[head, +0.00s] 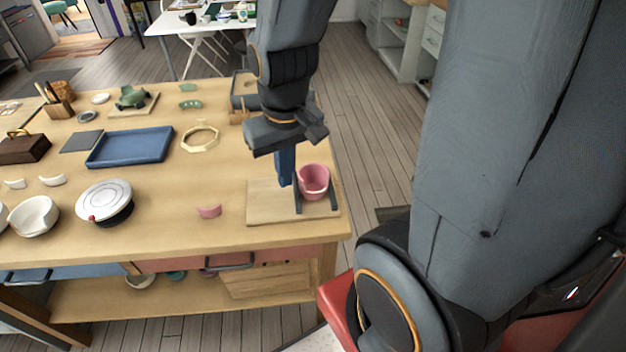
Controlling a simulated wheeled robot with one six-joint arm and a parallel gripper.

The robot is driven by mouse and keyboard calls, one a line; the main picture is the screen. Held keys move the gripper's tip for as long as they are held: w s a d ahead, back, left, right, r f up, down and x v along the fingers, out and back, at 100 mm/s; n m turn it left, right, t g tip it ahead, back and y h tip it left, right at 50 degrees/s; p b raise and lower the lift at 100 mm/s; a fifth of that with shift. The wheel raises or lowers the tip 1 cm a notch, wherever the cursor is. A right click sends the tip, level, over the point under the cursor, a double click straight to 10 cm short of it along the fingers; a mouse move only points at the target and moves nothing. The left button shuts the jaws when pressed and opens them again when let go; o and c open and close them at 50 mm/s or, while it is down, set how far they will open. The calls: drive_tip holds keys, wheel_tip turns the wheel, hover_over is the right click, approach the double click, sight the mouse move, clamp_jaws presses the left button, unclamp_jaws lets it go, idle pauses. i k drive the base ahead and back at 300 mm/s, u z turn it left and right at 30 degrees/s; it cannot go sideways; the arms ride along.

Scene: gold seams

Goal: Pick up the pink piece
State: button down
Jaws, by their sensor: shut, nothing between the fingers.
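The pink piece (209,211) is a small curved shard. It lies on the bare wooden table top, left of the wooden board (262,205). A pink cup (314,182) stands between two dark bars on that board, with its opening upward. My gripper (286,152) points down above the board, just left of and behind the cup. It is shut and empty, and it is apart from the pink piece, up and to its right. A blue upright part shows under the gripper; I cannot tell whether it belongs to the gripper or the board.
Cream shards (52,181) and a white bowl (35,216) lie farther left. The table around the pink piece is clear.

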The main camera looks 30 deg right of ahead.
sight(216, 210)
drive_tip(key=k, duration=0.5)
drive_tip(key=u, duration=1.85)
drive_tip(key=i, duration=1.35)
drive_tip(key=z, duration=2.05)
